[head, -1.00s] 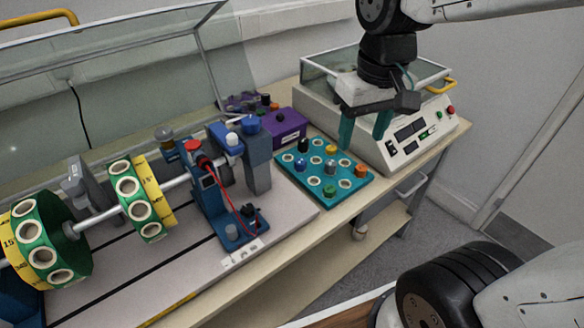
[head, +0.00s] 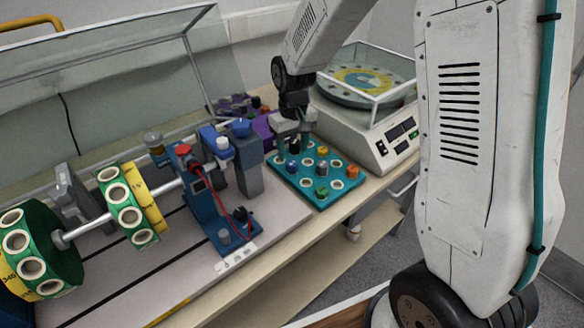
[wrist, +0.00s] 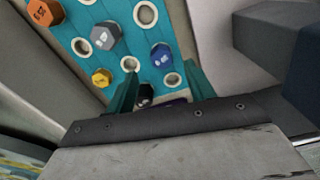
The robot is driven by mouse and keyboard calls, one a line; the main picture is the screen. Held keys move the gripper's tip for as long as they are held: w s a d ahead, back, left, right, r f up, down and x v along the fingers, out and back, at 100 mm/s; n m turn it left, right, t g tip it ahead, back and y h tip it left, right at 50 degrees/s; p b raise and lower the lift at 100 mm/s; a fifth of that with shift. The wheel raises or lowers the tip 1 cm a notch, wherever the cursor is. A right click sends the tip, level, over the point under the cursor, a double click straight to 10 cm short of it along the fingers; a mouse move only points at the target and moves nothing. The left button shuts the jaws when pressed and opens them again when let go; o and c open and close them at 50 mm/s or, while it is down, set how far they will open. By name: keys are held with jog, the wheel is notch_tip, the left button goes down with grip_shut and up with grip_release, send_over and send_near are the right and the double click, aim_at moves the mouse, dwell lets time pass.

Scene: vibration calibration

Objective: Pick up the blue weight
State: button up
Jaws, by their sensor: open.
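The blue weight (head: 292,167) sits in the teal weight tray (head: 330,201), near its left side. In the wrist view the blue weight (wrist: 162,56) stands just beyond the fingertips, roughly in line with the gap between them. My gripper (head: 290,146) is open and empty over the back left part of the tray. Its teal fingers (wrist: 163,85) also show in the wrist view. A black weight (wrist: 145,92) is partly hidden between the fingers, near the left one.
Grey (wrist: 107,36), yellow (wrist: 101,77) and orange (wrist: 45,11) weights stand in the tray among empty holes. A glass-topped balance (head: 375,135) stands behind right.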

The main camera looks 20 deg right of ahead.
aim_at(292, 163)
notch_tip(292, 163, down, 5)
jog(key=shift+w+a+r, duration=0.1)
jog(key=shift+w, duration=0.05)
jog(key=c, duration=1)
jog(key=shift+c, duration=0.2)
jog(key=shift+r, duration=0.1)
